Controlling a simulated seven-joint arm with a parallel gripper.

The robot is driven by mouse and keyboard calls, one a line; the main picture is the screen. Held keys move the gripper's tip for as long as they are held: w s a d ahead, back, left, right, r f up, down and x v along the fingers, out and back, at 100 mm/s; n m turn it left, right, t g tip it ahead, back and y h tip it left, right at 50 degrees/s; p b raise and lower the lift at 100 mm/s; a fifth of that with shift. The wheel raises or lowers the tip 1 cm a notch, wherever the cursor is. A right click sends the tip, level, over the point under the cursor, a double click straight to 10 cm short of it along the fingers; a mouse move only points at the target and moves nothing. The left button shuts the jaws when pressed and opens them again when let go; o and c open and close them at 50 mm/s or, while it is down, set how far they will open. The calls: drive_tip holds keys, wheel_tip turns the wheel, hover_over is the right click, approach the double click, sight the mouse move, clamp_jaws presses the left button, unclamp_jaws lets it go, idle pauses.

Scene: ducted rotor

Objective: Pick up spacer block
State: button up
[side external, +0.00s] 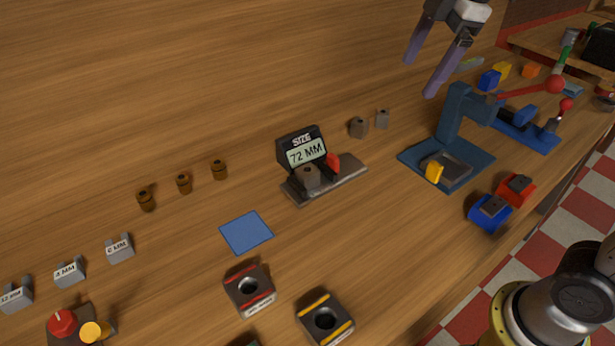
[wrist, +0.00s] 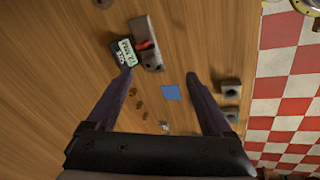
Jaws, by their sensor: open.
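No part is clearly marked as the spacer block. The candidates I see in the side view are a small grey-brown block (side external: 309,178) on the base of the "72 MM" size gauge (side external: 306,152), and two small grey blocks (side external: 359,127) (side external: 382,118) behind it. My gripper (side external: 420,78) is open and empty, high above the table at the upper right. In the wrist view my gripper (wrist: 160,75) has its fingers wide apart, with the gauge (wrist: 122,52) at the upper left.
A blue square (side external: 246,232) lies flat on the table. Two dark blocks with holes (side external: 249,289) (side external: 325,318) are at the front. A blue press-like stand (side external: 455,135), red and blue blocks (side external: 489,212) are at the right. Brown knobs (side external: 184,183) stand left. Much bare wood lies between.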

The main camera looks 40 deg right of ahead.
drive_tip(key=w+a+f+n+g, duration=0.1)
drive_tip(key=w+a+f+n, duration=0.15)
drive_tip(key=w, duration=0.45)
drive_tip(key=n+g, duration=0.2)
drive_tip(key=g, duration=0.1)
hover_over(309, 169)
drive_tip(key=f, duration=2)
drive_tip(key=shift+s+f, duration=0.2)
drive_tip(key=shift+w+f, duration=0.2)
drive_tip(key=shift+f, duration=2.7)
drive_tip(key=shift+c, duration=0.3)
drive_tip(key=shift+r, duration=0.1)
clamp_jaws()
